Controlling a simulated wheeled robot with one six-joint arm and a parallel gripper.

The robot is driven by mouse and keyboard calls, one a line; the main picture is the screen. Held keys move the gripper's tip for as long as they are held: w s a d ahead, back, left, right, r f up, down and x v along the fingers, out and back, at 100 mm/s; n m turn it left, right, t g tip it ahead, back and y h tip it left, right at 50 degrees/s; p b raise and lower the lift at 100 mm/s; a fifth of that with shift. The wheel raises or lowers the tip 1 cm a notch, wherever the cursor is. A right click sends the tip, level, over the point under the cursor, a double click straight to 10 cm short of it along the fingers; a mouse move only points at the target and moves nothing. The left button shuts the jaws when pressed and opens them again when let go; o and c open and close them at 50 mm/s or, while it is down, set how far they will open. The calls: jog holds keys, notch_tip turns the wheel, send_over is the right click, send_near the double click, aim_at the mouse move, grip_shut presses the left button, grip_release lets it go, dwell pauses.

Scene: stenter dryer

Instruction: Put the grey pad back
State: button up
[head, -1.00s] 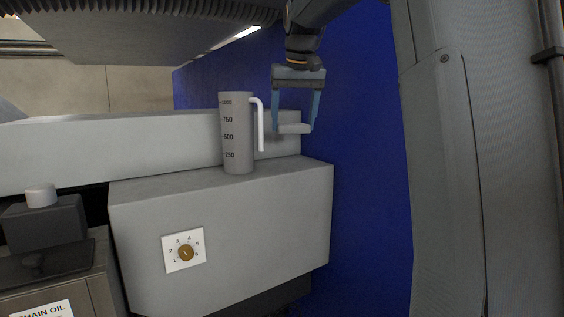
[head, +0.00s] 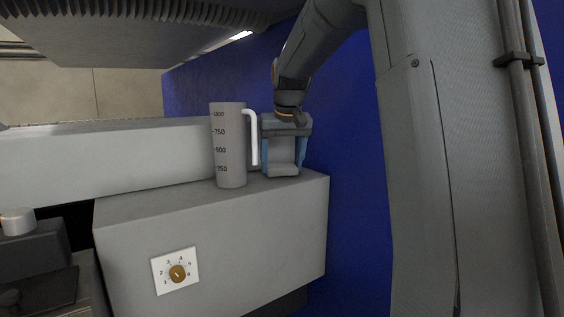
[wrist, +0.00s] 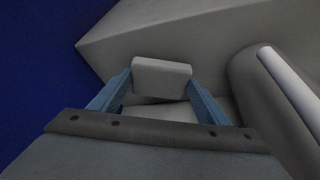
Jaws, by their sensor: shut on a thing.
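The grey pad (wrist: 162,78) is a small light-grey block held between the two blue fingers in the wrist view. It also shows in the head view (head: 283,170), low between the fingertips at the top of the grey box (head: 220,235). My gripper (head: 281,165) is shut on the pad, just right of the jug and close above the box top. I cannot tell whether the pad touches the box. My gripper also shows in the wrist view (wrist: 160,88). The pad's underside is hidden.
A grey measuring jug (head: 230,150) with a white handle (head: 253,138) stands upright close left of my gripper. A dial (head: 177,273) is on the box front. A blue wall (head: 345,210) lies to the right. A ribbed grey overhang (head: 130,35) is above.

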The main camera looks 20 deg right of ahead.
jog(key=shift+f, duration=0.3)
jog(key=shift+f, duration=0.1)
jog(key=o, duration=1)
jog(key=b+v, duration=0.2)
jog(key=v, duration=1)
jog(key=shift+b, duration=0.35)
jog(key=shift+r, duration=0.2)
